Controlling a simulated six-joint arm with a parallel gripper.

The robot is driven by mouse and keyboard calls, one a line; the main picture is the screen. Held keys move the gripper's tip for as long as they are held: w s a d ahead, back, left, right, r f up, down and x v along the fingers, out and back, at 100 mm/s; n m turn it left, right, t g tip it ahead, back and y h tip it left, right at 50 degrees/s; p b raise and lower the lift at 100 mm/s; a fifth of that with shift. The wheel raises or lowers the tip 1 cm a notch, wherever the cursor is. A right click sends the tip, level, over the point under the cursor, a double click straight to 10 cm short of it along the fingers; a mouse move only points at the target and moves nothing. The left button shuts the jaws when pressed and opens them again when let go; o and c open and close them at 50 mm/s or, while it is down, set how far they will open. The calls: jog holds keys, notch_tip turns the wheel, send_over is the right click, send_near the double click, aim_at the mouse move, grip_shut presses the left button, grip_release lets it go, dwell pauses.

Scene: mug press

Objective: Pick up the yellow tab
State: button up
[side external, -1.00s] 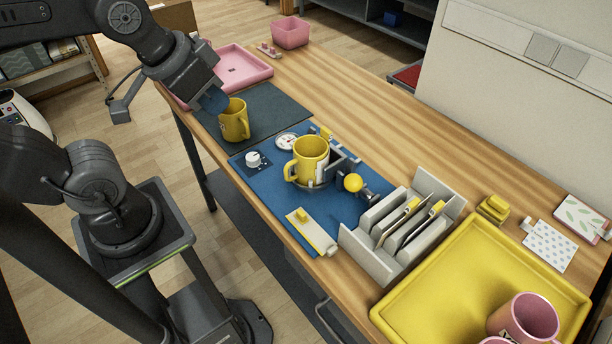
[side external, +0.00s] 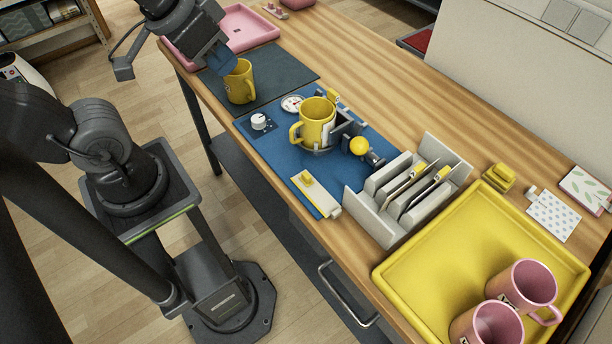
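Several small yellow pieces could be the yellow tab. One yellow piece (side external: 307,178) sits on a white plate (side external: 318,196) at the front of the blue mat (side external: 285,165). Yellow pieces also top the thin cards in the grey slotted rack (side external: 398,232). A stacked yellow block (side external: 499,177) lies on the table behind the yellow tray. My gripper (side external: 222,60), with blue fingers, is at the upper left, far from all of these. It is just beside and above a yellow mug (side external: 240,84) on the dark mat. Its finger opening is not clear from this side.
A second yellow mug (side external: 317,118) stands in the holder on the blue mat, near a lever with a yellow ball (side external: 359,146). The yellow tray (side external: 440,255) at right holds two pink mugs (side external: 527,285). Bare wood lies along the table's back.

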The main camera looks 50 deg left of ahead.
jog(key=o, duration=0.4)
jog(key=shift+o, duration=0.2)
jog(key=m+g, duration=0.6)
jog(key=m, duration=1.2)
send_over(304, 173)
notch_tip(304, 173, down, 23)
jog(key=shift+w+d, duration=0.1)
jog(key=shift+w, duration=0.05)
jog(key=shift+f, duration=2.6)
